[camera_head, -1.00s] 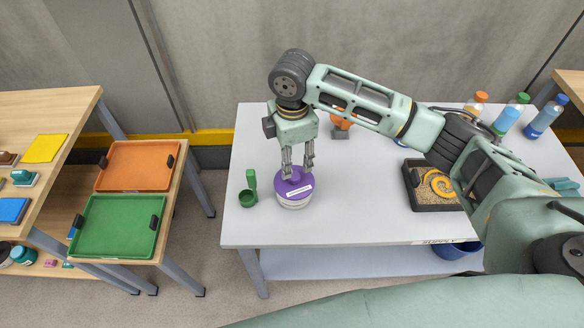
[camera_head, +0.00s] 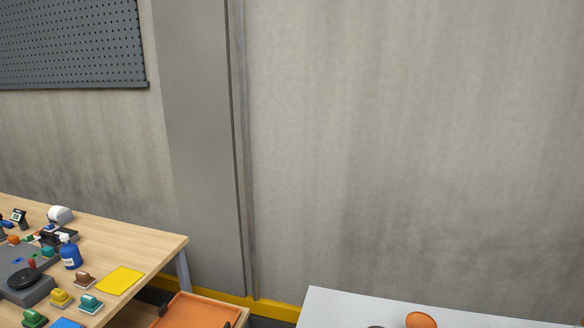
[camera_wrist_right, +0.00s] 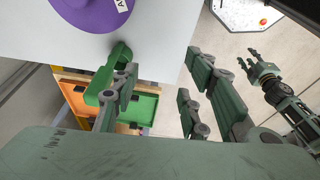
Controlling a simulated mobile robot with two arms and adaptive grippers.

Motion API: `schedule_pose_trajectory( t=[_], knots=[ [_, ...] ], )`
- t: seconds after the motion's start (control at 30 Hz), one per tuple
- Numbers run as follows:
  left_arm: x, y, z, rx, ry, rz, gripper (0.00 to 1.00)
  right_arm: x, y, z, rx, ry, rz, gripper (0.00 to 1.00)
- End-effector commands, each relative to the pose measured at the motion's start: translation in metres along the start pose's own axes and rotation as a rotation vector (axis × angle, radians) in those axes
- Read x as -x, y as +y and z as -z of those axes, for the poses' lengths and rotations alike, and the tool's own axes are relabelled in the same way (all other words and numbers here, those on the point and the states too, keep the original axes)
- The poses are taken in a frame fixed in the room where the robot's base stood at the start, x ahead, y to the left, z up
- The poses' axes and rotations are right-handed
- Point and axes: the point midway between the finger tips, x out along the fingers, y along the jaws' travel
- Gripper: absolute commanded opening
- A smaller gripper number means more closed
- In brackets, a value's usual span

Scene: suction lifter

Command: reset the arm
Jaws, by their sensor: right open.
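My right gripper (camera_wrist_right: 165,85) shows in the right wrist view with its fingers spread wide apart. It is open and empty. A round purple lid (camera_wrist_right: 92,12) with a white label is cut off by the top edge, apart from the fingers. A small green item (camera_wrist_right: 121,54) sits near the left finger, which partly covers it. My other arm's gripper (camera_wrist_right: 247,58) shows at the right of the wrist view, with its fingers apart. Neither gripper is in the head view.
In the head view, a white table (camera_head: 340,310) fills the lower right, with an orange item (camera_head: 421,320) on it. A wooden table (camera_head: 150,250) at the left holds a blue spray bottle (camera_head: 70,255), a yellow pad (camera_head: 119,280) and stamps. An orange tray (camera_head: 195,312) is below.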

Motion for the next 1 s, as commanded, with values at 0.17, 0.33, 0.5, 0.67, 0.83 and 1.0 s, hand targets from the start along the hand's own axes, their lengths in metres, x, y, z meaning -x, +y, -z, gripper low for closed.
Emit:
schedule_pose_trajectory(
  t=[0.17,0.33,0.5,0.67,0.83,1.0],
  knots=[
    [0.0,0.0,0.0,0.0,0.0,0.0,0.35,-0.016,-0.043,-0.014,-0.287,0.097,-0.042,0.41],
    [0.0,0.0,0.0,0.0,0.0,0.0,0.35,-0.018,-0.069,-0.054,-0.592,0.118,-0.113,0.41],
    [0.0,0.0,0.0,0.0,0.001,0.0,0.35,-0.013,-0.088,-0.098,-0.809,0.09,-0.182,0.41],
    [0.0,0.0,0.0,0.0,0.001,0.0,0.35,-0.006,-0.105,-0.135,-0.956,0.047,-0.239,0.41],
    [0.0,0.0,0.0,0.0,0.001,0.0,0.35,0.004,-0.124,-0.172,-1.086,-0.006,-0.302,0.41],
    [-0.007,0.0,0.0,0.001,0.002,0.0,0.35,-0.026,-0.123,-0.19,-1.122,-0.034,-0.316,0.41]
  ],
)
